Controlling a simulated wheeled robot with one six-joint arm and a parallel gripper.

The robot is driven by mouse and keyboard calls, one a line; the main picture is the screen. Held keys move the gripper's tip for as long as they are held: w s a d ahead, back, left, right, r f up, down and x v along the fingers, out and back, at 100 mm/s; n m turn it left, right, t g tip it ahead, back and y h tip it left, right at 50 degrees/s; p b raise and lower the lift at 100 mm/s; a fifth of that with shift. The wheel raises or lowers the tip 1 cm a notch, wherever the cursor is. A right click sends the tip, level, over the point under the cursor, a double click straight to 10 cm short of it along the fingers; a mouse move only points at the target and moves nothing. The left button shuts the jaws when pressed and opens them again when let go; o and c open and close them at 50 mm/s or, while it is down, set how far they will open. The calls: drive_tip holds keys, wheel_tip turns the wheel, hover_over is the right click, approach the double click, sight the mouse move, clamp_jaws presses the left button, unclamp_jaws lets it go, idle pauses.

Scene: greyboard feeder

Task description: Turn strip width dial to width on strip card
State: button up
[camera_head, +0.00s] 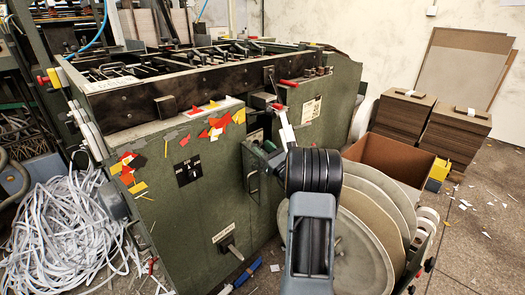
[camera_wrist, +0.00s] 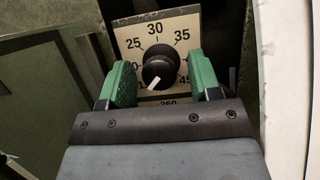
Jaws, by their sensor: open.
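A white pointer mark (camera_wrist: 154,83) on the knob points down and slightly left. My gripper (camera_wrist: 160,74) is open, with one green finger on each side of the knob. In the head view my arm covers the dial area.
The green machine (camera_head: 205,190) fills the middle. A pale card (camera_head: 311,110) on it is too small to read. Tangled white strips (camera_head: 65,230) lie at left. Large discs (camera_head: 365,245), an open brown box (camera_head: 390,158) and board stacks (camera_head: 455,135) stand at right.

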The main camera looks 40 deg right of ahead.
drive_tip(key=c, duration=0.9)
drive_tip(key=shift+r+m+p, duration=0.1)
drive_tip(key=shift+m+p, duration=0.4)
drive_tip(key=shift+p, duration=0.05)
drive_tip(key=m+h+p, duration=0.2)
drive_tip(key=m+p, duration=0.1)
drive_tip(key=m+h+p, duration=0.2)
drive_tip(key=m, duration=0.2)
drive_tip(key=m+g+h+p, duration=0.1)
drive_tip(key=m+h+p, duration=0.1)
drive_tip(key=m+p, duration=0.1)
drive_tip(key=shift+a+m+p, duration=0.15)
drive_tip(key=shift+m+p, duration=0.2)
drive_tip(key=shift+m, duration=0.55)
